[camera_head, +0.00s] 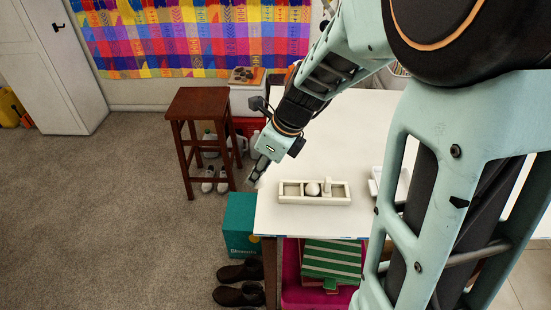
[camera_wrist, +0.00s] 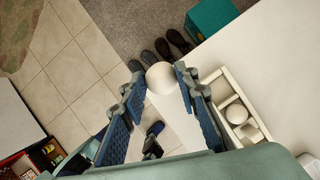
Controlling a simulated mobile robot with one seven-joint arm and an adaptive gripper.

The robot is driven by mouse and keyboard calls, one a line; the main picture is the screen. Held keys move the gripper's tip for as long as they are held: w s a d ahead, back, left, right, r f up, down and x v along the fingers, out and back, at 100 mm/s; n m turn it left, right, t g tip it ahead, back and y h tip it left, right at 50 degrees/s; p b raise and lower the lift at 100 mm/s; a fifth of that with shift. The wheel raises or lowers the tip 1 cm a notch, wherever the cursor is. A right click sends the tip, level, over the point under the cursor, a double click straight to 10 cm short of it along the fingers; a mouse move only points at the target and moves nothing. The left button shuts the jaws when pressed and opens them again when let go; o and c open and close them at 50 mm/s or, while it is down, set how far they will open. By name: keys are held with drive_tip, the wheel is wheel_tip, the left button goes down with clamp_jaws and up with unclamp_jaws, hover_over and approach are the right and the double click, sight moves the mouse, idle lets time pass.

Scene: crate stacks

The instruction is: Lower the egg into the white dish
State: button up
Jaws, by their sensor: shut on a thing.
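In the wrist view a white egg (camera_wrist: 161,77) sits between the two blue fingertips of my gripper (camera_wrist: 158,80), which is shut on it. In the head view my gripper (camera_head: 257,172) is at the left edge of the white table, left of a cream tray; the held egg cannot be made out there. The tray (camera_head: 315,201) has compartments, and a second egg (camera_head: 312,188) lies in its middle one. The tray also shows in the wrist view (camera_wrist: 226,74), right of the fingers. A white item (camera_head: 375,186), perhaps the dish, is partly hidden by my arm.
The white table (camera_head: 330,130) is clear behind the tray. A wooden stool (camera_head: 197,103) stands left of the table. A teal box (camera_head: 240,225) and dark shoes (camera_head: 240,272) are on the floor by its near left corner.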

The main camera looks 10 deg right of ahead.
drive_tip(key=shift+s+a+r, duration=0.25)
drive_tip(key=shift+a, duration=0.3)
drive_tip(key=shift+s+a+r, duration=0.25)
drive_tip(key=shift+s+a, duration=0.05)
drive_tip(key=shift+a, duration=0.05)
drive_tip(key=w+d+f, duration=0.1)
drive_tip(key=d, duration=1.4)
drive_tip(key=w+d+f, duration=0.2)
drive_tip(key=d, duration=1.3)
drive_tip(key=w+d+f, duration=0.1)
drive_tip(key=d+f, duration=0.1)
drive_tip(key=d, duration=1.2)
drive_tip(key=shift+w+d+f, duration=0.2)
drive_tip(key=shift+w+d, duration=0.15)
drive_tip(key=shift+d, duration=0.05)
drive_tip(key=shift+w+a, duration=0.2)
drive_tip(key=shift+a, duration=0.1)
